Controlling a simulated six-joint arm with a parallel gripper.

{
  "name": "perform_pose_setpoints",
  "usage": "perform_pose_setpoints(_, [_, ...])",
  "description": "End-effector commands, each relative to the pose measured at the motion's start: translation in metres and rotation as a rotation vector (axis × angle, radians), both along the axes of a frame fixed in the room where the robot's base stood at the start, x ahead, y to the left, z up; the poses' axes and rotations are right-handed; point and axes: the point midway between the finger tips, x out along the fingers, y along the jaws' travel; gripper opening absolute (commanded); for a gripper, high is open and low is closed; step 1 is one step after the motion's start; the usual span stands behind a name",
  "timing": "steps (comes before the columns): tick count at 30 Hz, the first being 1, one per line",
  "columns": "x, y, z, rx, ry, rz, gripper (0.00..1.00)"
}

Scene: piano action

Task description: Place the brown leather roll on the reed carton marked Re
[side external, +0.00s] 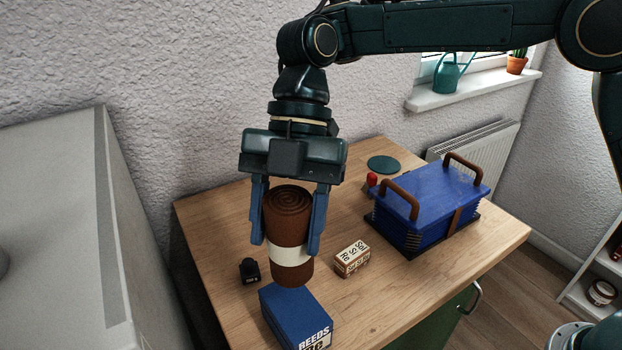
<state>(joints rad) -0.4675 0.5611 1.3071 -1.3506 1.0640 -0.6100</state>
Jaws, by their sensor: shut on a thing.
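My gripper (286,246) is shut on the brown leather roll (292,215), one finger on each side. The roll is upright, with a spiral top and a cream band. Its lower end shows just behind and above a blue carton (290,310) printed REEDS at the front of the table. I cannot tell whether roll and carton touch. The carton's second line of print is partly cut off by the picture's lower edge, so I cannot read its mark surely.
A small black bottle-like thing (250,271) stands left of the roll. A blue accordion-like case (430,207) with brown handles sits on the right of the wooden table (400,290). A red-topped item (371,180) and a dark green disc (383,164) are behind.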

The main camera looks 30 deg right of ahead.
Motion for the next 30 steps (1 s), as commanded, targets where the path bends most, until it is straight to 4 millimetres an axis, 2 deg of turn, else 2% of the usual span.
perform_pose_setpoints(5, [0.000,0.000,-0.007,0.001,0.002,-0.004,0.25])
perform_pose_setpoints(16, [0.000,0.001,-0.039,0.000,0.003,-0.003,0.25])
perform_pose_setpoints(26, [0.000,0.001,-0.045,0.002,0.001,-0.004,0.25])
perform_pose_setpoints(30, [0.000,0.000,-0.054,-0.001,0.001,-0.004,0.25])
